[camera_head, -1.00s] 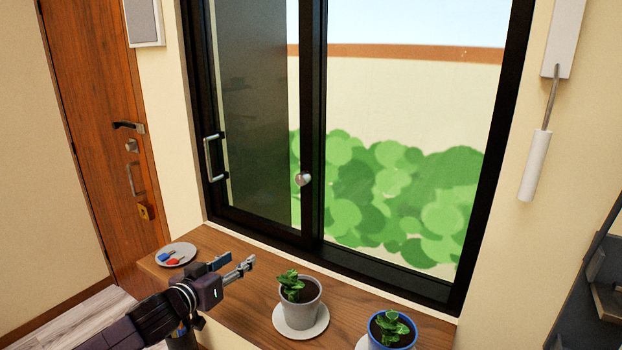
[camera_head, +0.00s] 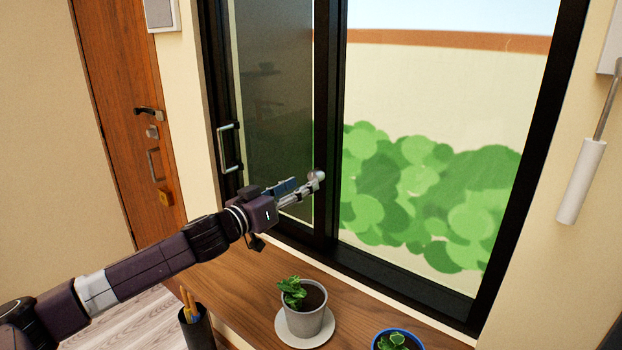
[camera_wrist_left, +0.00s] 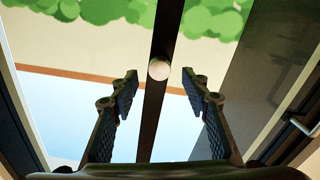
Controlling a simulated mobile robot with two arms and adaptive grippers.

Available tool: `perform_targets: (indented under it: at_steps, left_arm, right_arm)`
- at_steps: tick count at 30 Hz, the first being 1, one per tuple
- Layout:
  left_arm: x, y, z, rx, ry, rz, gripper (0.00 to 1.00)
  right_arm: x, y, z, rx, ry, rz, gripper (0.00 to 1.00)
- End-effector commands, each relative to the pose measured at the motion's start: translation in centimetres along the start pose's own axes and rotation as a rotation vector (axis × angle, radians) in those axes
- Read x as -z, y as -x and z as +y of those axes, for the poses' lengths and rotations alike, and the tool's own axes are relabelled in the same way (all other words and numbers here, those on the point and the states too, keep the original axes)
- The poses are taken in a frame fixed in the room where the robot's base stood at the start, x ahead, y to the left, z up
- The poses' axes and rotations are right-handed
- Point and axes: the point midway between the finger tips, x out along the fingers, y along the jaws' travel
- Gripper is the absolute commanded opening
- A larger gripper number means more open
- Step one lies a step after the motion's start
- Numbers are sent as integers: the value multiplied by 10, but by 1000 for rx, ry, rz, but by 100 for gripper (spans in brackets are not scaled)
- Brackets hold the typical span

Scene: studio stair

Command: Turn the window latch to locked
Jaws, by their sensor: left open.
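The window latch (camera_head: 319,175) is a small, pale round knob on the dark middle stile of the window. My left gripper (camera_head: 314,183) is at the latch in the head view, its fingertips overlapping the lower part of the knob. In the left wrist view the latch (camera_wrist_left: 159,69) lies ahead, centred between the two fingers and a little beyond their tips. The left gripper (camera_wrist_left: 158,84) is open with nothing between its pads. Which way the latch is turned cannot be told. My right gripper does not show.
A wooden sill (camera_head: 247,303) below holds a grey potted plant (camera_head: 304,318) and a blue-rimmed pot (camera_head: 398,341). A pen cup (camera_head: 196,326) stands near the arm. The window's metal pull handle (camera_head: 229,148) is left of the gripper. The space before the right pane is free.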

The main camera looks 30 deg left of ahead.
Motion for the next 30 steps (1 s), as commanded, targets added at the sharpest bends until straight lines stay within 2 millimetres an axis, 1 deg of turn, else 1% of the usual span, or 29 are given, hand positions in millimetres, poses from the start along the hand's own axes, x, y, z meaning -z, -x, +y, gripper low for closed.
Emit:
perform_targets:
  at_steps: [1,6,9,15,18,29,30]
  left_arm:
    - [4,-5,0,0,2,4,43]
    - [4,-18,1,0,1,3,43]
    - [4,-27,0,1,1,3,43]
    - [2,-41,0,0,1,1,43]
    - [1,-45,1,-1,0,0,43]
    - [0,-47,1,0,-1,-1,43]
    - [0,-47,1,0,-1,-1,39]
  right_arm:
    - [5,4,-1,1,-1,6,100]
    - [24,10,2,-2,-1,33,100]
    - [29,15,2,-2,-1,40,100]
    - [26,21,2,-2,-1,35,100]
    - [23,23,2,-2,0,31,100]
    - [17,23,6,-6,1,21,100]
    - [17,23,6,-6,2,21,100]
